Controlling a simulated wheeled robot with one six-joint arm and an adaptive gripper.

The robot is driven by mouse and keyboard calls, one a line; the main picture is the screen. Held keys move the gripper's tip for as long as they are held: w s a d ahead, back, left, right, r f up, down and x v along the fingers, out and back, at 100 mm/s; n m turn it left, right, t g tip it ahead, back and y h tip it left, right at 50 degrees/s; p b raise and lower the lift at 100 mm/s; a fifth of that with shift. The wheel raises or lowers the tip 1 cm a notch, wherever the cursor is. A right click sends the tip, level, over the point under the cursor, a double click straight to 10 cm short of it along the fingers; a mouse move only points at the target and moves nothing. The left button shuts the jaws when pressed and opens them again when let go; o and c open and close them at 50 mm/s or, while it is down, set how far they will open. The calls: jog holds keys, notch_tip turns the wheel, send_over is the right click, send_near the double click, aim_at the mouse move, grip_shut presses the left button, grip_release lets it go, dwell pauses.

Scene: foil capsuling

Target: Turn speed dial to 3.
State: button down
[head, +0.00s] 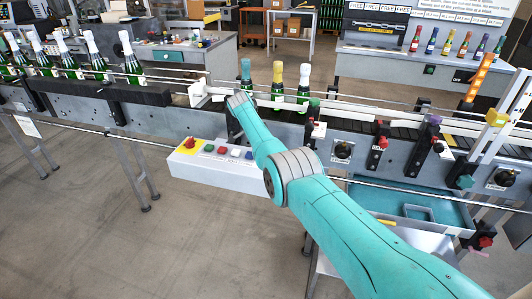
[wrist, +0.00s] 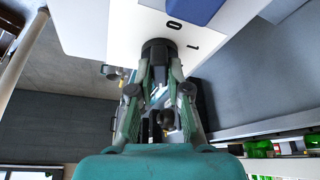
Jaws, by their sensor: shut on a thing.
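A black round dial (wrist: 158,47) sits on a white panel in the wrist view. The marks 0 and 1 are printed on the panel beside it; no other numbers or pointer can be made out. My gripper (wrist: 160,68) is shut on the dial, one finger on each side. In the head view the white control box (head: 190,171) stands in front of the conveyor, and my arm hides the dial and gripper there.
The box carries a red stop button on yellow (head: 188,143), and green, red, white and blue buttons (head: 249,155). Several foil-topped bottles (head: 278,83) stand on the conveyor (head: 190,121) behind. A teal tray (head: 440,209) lies at right. Floor at left front is clear.

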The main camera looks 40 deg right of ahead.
jog(key=shift+f, duration=0.1)
dwell(0.5)
jog(key=c, duration=1.1)
grip_release()
jog(key=v, duration=1.2)
